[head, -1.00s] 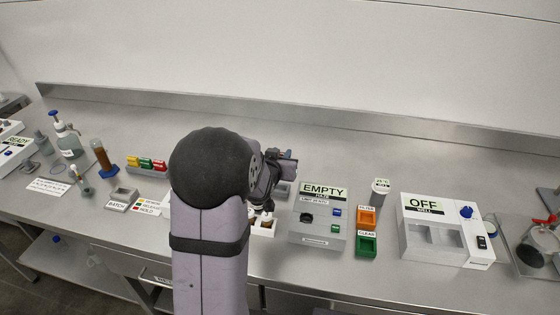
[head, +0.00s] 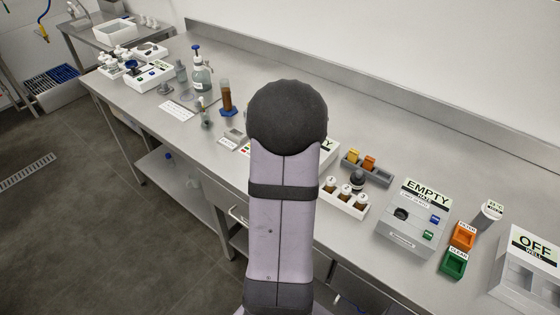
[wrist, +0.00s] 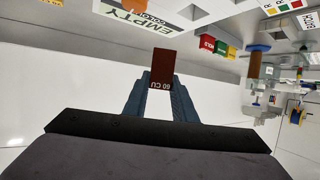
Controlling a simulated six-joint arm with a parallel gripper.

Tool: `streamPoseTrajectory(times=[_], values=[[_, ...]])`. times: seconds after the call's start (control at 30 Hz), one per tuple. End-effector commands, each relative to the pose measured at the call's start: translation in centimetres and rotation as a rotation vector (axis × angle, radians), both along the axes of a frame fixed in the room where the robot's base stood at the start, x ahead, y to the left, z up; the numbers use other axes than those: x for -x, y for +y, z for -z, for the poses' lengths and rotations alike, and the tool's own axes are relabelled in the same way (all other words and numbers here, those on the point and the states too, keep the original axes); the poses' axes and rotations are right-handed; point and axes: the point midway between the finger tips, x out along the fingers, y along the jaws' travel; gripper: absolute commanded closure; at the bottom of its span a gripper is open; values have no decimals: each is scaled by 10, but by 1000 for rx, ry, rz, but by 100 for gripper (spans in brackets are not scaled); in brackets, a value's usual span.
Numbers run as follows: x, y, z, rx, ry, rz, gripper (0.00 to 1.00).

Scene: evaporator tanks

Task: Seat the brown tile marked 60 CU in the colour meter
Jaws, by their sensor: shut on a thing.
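The brown tile marked 60 CU (wrist: 161,68) is between the fingers of my gripper (wrist: 160,88) in the wrist view, its marking upside down. My gripper is shut on it, and the tile sticks out beyond the fingertips. A white sign reading EMPTY and COLOUR (wrist: 145,14), on the colour meter, shows at the top of the wrist view, apart from the tile. In the head view my arm hides the gripper and tile. A sign ending in Y (head: 329,152) shows just right of my arm; most of it is hidden. The meter's seat is not clearly visible.
A grey rack (head: 378,175) with yellow and orange tiles and a white bottle holder (head: 343,203) stand right of my arm. Beyond are a grey EMPTY meter (head: 412,220), orange (head: 462,236) and green (head: 453,262) trays and the OFF unit (head: 530,265). The back of the bench is clear.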

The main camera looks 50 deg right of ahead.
Motion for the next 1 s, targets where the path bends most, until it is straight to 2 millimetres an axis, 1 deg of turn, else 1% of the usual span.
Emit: streamPoseTrajectory(times=[0.03,0.1,0.23,0.3,0.4,0.5,0.63,0.73,0.87,1.0], values=[[-25,15,-2,0,-1,-44,97],[-54,34,-3,0,0,-87,97],[-103,71,-7,-1,-1,-134,97],[-120,86,-10,-1,-2,-134,97],[-137,102,-15,-1,-1,-121,97],[-146,112,-19,1,-1,-88,97],[-146,115,-23,0,0,-19,97],[-135,108,-25,1,0,68,97],[-105,92,-25,0,3,219,97],[-64,81,-22,0,4,398,97]])
